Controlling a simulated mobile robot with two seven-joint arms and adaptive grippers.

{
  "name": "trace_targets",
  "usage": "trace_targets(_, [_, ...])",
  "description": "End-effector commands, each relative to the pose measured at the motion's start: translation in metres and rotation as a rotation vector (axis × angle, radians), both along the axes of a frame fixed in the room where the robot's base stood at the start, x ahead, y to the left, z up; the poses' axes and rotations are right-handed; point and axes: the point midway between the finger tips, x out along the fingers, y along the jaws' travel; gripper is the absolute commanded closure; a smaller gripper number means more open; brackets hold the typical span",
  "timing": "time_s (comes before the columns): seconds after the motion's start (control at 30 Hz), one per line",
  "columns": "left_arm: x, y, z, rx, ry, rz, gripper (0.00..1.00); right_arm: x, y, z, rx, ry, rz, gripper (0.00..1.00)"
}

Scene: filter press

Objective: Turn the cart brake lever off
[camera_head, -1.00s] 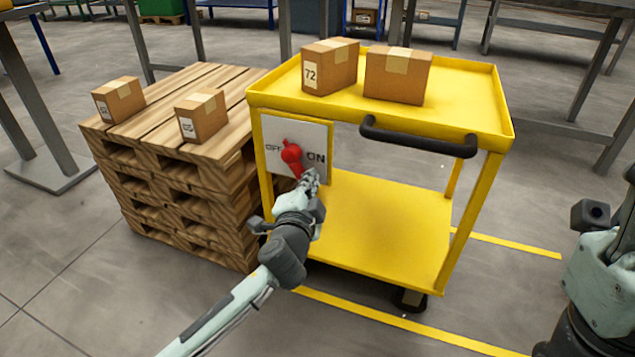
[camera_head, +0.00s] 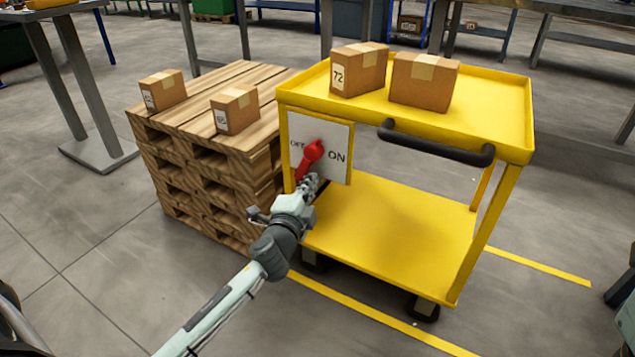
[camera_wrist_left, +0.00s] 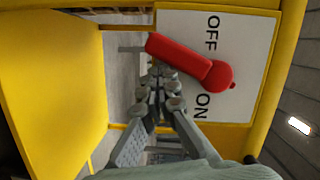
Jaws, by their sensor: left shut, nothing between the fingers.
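The red brake lever (camera_head: 313,151) is mounted on a white panel (camera_head: 337,174) marked OFF at left and ON at right, on the yellow cart (camera_head: 518,158). Its handle hangs downward, tilted to the OFF side. In the left wrist view the lever (camera_wrist_left: 190,64) lies slanted across the panel (camera_wrist_left: 259,50), its free end up and left. My left gripper (camera_head: 312,181) is shut and empty, just below and right of the handle. In the wrist view its fingertips (camera_wrist_left: 160,74) are close beside the handle on the ON side; I cannot tell whether they touch. My right gripper is out of view.
Two boxes (camera_head: 425,82) stand on the cart's top, and a black push handle (camera_head: 437,143) juts from its front. A wooden pallet stack (camera_head: 225,165) with two small boxes stands close left of the cart. The floor in front is open.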

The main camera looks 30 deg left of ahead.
Motion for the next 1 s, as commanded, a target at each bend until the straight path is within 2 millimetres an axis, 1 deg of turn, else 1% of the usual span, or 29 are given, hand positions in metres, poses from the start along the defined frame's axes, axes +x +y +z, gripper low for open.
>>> trace_targets(0.17, [0.000, 0.011, -0.001, 0.005, 0.001, 0.003, 1.00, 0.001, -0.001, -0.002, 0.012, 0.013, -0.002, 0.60])
trace_targets(0.37, [0.000, 0.019, 0.000, 0.140, -0.003, 0.003, 1.00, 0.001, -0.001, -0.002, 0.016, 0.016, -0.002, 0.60])
trace_targets(0.6, [0.001, 0.024, 0.002, 0.134, -0.005, 0.000, 1.00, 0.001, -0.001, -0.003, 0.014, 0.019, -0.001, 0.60])
trace_targets(1.0, [0.001, 0.026, 0.002, 0.134, -0.005, 0.000, 1.00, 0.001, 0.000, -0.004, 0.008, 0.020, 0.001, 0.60])
